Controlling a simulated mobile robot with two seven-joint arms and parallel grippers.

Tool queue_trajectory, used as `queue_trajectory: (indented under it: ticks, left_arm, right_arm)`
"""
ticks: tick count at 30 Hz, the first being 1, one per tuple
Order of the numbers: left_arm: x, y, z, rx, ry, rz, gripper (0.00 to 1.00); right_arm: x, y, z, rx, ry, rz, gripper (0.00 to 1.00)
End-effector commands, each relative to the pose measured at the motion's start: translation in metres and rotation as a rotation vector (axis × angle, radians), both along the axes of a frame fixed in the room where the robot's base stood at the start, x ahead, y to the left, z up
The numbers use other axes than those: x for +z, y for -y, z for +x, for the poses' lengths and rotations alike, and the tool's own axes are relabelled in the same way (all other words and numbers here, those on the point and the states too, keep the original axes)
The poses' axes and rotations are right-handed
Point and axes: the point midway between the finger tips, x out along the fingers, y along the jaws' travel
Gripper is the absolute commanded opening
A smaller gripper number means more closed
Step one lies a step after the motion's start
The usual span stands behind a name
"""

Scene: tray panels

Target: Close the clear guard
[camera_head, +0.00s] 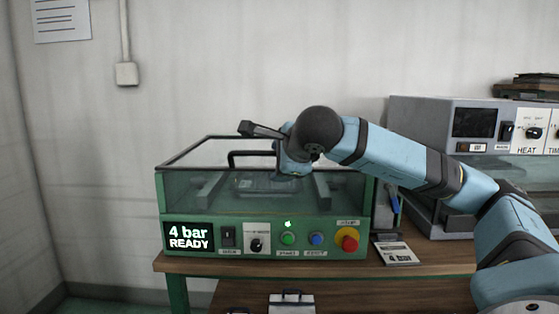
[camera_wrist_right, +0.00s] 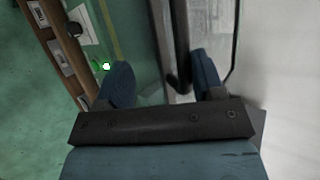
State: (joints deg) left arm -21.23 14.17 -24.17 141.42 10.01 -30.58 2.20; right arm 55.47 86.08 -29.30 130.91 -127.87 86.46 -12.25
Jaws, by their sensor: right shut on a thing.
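The clear guard (camera_head: 190,155) is a see-through lid with a dark frame on top of a green press (camera_head: 165,235). It lies low over the press box; I cannot tell whether a small gap is left. Its black handle (camera_head: 240,153) is along the front of the lid. My right gripper (camera_head: 279,165) is at the right end of this handle, its fingers partly hidden by the wrist. My left gripper is not in view.
The press front has a lit display reading "4 bar READY" (camera_head: 188,236), a green button (camera_head: 287,239), a blue button (camera_head: 316,239) and a red knob (camera_head: 347,239). A grey machine (camera_head: 420,115) stands at the right. A card (camera_head: 396,253) lies on the wooden bench (camera_head: 440,255).

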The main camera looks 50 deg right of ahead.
Motion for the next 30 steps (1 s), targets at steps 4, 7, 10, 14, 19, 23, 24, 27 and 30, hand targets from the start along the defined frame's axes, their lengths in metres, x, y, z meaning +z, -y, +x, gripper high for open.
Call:
queue_trajectory:
  ticks: [4, 7, 10, 14, 19, 23, 24, 27, 30]
  left_arm:
    - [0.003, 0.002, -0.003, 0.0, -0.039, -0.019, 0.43]
    - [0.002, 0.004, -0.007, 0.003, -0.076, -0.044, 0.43]
    - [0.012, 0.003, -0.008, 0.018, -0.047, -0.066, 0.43]
    - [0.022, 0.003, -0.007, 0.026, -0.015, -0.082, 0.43]
    - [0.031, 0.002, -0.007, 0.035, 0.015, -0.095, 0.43]
    - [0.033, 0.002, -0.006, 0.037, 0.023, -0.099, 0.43]
    - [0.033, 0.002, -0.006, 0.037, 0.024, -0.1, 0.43]
    - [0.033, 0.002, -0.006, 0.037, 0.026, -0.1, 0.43]
    - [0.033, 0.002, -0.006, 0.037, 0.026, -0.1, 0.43]
  right_arm:
    - [0.016, -0.014, -0.024, 0.007, -0.006, -0.004, 0.43]
    - [0.03, -0.022, -0.043, 0.007, -0.003, -0.005, 0.4]
    - [0.044, -0.03, -0.061, 0.005, 0.001, -0.006, 0.4]
    - [0.057, -0.039, -0.081, 0.004, 0.004, -0.007, 0.4]
    - [0.068, -0.047, -0.097, 0.004, 0.006, -0.005, 0.4]
    - [0.07, -0.049, -0.102, 0.004, 0.006, -0.005, 0.4]
    - [0.07, -0.049, -0.102, 0.003, 0.006, -0.006, 0.4]
    - [0.07, -0.049, -0.102, 0.002, 0.006, -0.005, 0.4]
    - [0.07, -0.049, -0.102, 0.002, 0.007, -0.006, 0.4]
